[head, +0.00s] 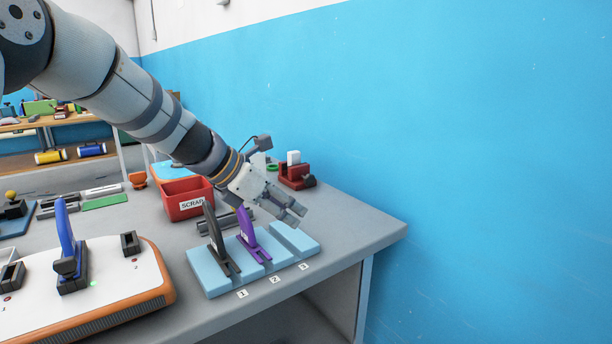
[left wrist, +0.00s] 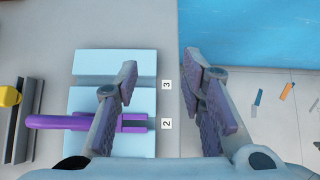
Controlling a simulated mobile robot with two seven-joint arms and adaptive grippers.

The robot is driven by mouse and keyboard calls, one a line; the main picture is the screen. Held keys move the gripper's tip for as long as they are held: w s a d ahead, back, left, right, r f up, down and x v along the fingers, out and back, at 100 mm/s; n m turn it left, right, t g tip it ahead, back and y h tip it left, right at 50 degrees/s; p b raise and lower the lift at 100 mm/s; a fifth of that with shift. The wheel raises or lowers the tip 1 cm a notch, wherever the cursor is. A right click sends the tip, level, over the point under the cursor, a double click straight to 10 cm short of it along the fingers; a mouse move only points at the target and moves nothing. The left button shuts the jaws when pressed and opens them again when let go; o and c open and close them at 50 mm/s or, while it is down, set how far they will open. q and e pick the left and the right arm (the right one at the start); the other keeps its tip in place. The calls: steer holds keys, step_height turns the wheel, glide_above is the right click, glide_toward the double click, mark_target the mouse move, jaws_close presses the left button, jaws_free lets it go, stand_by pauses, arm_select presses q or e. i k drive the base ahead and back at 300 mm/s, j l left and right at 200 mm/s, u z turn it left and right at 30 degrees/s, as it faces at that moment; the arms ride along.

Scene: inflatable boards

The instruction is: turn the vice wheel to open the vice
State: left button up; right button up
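A red vice-like device (head: 292,178) stands at the back right of the bench, near the blue wall. A white block (head: 293,157) sticks up from it, and a dark round part, perhaps its wheel (head: 309,181), is on its right side. My left gripper (head: 297,214) is in front of it, apart from it, above the light-blue slotted block (head: 205,280). In the left wrist view, its two fingers (left wrist: 160,68) are spread with nothing held between them. The vice does not show in the left wrist view. My right gripper is out of view.
The slotted block holds a black tool (head: 214,240) and a purple tool (head: 249,236) upright; the slot by label 3 is empty. A red scrap bin (head: 185,208) stands behind. A white-and-orange board (head: 130,285) lies front left. The bench's right end is clear.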

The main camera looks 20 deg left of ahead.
mark_target(309, 180)
steer(key=i+j, duration=0.2)
steer(key=i, duration=0.15)
steer(key=i+j, duration=0.2)
steer(key=i, duration=0.2)
steer(key=i+j, duration=0.2)
steer(key=i, duration=0.15)
